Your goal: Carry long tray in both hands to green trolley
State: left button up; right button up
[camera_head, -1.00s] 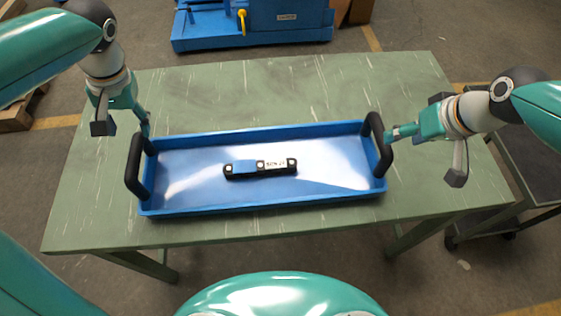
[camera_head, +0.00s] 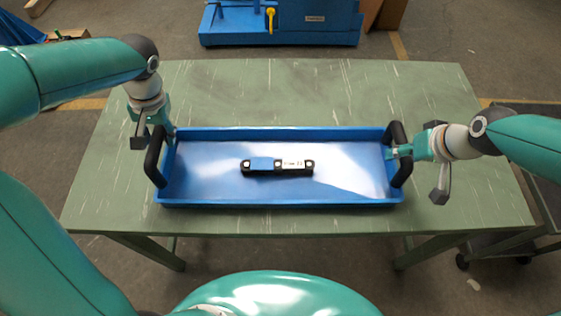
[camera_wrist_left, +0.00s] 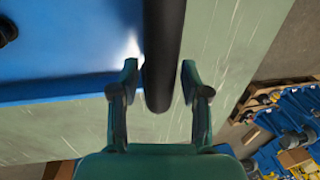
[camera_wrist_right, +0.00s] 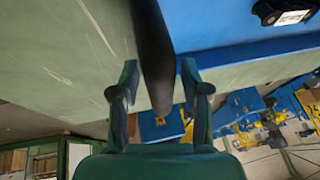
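The long blue tray (camera_head: 200,200) rests on the green table with a black handle at each end. My left gripper (camera_head: 171,135) is at the far end of the left handle (camera_head: 153,160). In the left wrist view its open fingers (camera_wrist_left: 158,80) stand either side of this handle (camera_wrist_left: 164,40). My right gripper (camera_head: 392,153) is at the right handle (camera_head: 405,170). In the right wrist view its open fingers (camera_wrist_right: 158,85) stand either side of that handle (camera_wrist_right: 150,40). I cannot make out a green trolley for certain.
A blue and black part with a white label (camera_head: 277,166) lies in the tray. The green table (camera_head: 300,90) is otherwise clear. A blue machine base (camera_head: 280,25) stands behind it. A dark shelf cart (camera_head: 540,150) stands at the right, beyond my right arm.

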pick_arm(q)
grip_shut()
pick_arm(e)
grip_shut()
pick_arm(q)
jog(key=shift+w+r, duration=0.1)
jog(key=shift+r, duration=0.1)
pick_arm(e)
jog(key=shift+w+r, duration=0.15)
jog(key=shift+r, duration=0.1)
